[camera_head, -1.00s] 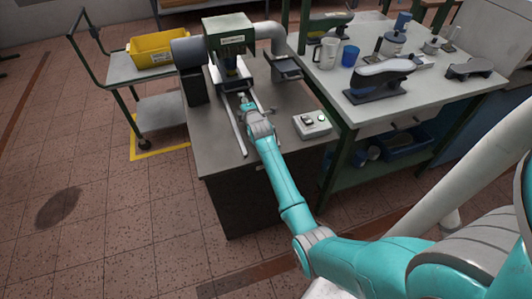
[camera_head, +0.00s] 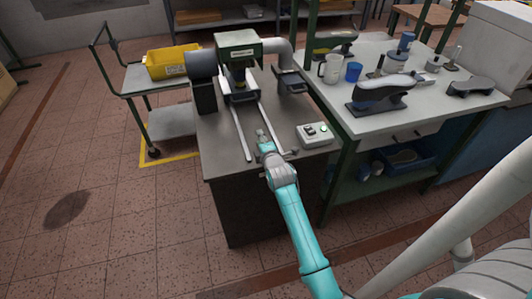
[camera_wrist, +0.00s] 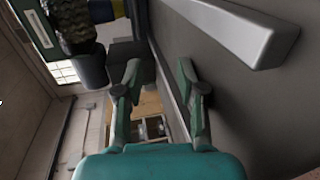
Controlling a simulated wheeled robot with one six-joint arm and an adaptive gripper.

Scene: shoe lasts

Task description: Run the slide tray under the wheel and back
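The machine with the wheel has a green hood (camera_head: 238,42) and stands on a dark bench. Two pale rails run from under it toward me. The slide tray (camera_head: 240,98) appears as a dark piece between the rails, below the hood; its exact outline is hard to tell. My gripper (camera_head: 262,136) is over the near part of the bench, between the rail ends and apart from the tray. In the wrist view my gripper (camera_wrist: 159,72) has its fingers spread with nothing seen held. A rough dark round part, likely the wheel (camera_wrist: 72,25), shows at upper left there.
A white control box (camera_head: 314,135) with a green light sits close to the right of my gripper. A table (camera_head: 430,105) at right carries a mug, a blue cup and shoe lasts. A cart with a yellow bin (camera_head: 172,62) stands at left. Floor at left is clear.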

